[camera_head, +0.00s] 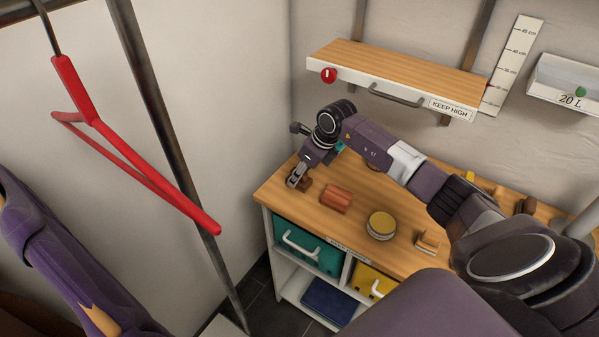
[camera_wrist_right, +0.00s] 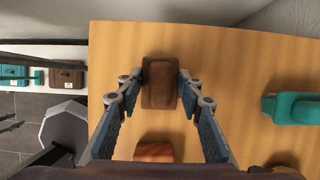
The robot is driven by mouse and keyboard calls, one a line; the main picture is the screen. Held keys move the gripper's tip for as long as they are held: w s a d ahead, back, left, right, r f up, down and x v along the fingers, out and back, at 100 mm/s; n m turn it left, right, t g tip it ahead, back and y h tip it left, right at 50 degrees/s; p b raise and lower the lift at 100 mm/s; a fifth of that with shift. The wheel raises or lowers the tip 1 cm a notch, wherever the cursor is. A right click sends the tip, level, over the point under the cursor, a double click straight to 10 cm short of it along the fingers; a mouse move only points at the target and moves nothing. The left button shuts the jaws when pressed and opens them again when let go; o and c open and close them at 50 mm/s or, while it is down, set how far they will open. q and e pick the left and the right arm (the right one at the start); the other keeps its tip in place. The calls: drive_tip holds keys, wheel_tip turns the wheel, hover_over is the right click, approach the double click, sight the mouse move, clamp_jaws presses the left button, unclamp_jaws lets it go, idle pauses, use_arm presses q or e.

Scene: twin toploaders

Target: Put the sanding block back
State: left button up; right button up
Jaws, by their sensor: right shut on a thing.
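A dark brown block with a raised rounded top, which looks like the sanding block (camera_wrist_right: 160,84), is between the fingertips of my right gripper (camera_wrist_right: 161,82). The fingers press on its two sides. In the head view my right gripper (camera_head: 297,181) points down at the left end of the wooden worktop (camera_head: 275,193), and the block (camera_head: 306,185) shows partly behind it. I cannot tell whether the block rests on the wood or is just above it. My left gripper is not in view.
A reddish-brown block (camera_head: 336,198), a round yellow-topped tin (camera_head: 381,226) and a tan block (camera_head: 427,241) lie on the worktop. A teal object (camera_wrist_right: 292,108) is to the right in the wrist view. A wall shelf marked KEEP HIGH (camera_head: 400,70) hangs above. A red hanger (camera_head: 130,150) hangs left.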

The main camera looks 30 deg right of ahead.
drive_tip(key=shift+f, duration=0.1)
drive_tip(key=shift+f+b, duration=0.15)
drive_tip(key=shift+b, duration=0.15)
drive_tip(key=o, duration=1.1)
drive_tip(key=shift+o, duration=0.2)
drive_tip(key=shift+r, duration=0.2)
drive_tip(key=shift+d+r, duration=0.1)
drive_tip(key=shift+r, duration=0.1)
drive_tip(key=b+v, duration=0.3)
drive_tip(key=v, duration=0.8)
drive_tip(key=shift+s+r, duration=0.25)
drive_tip(key=shift+r, duration=0.05)
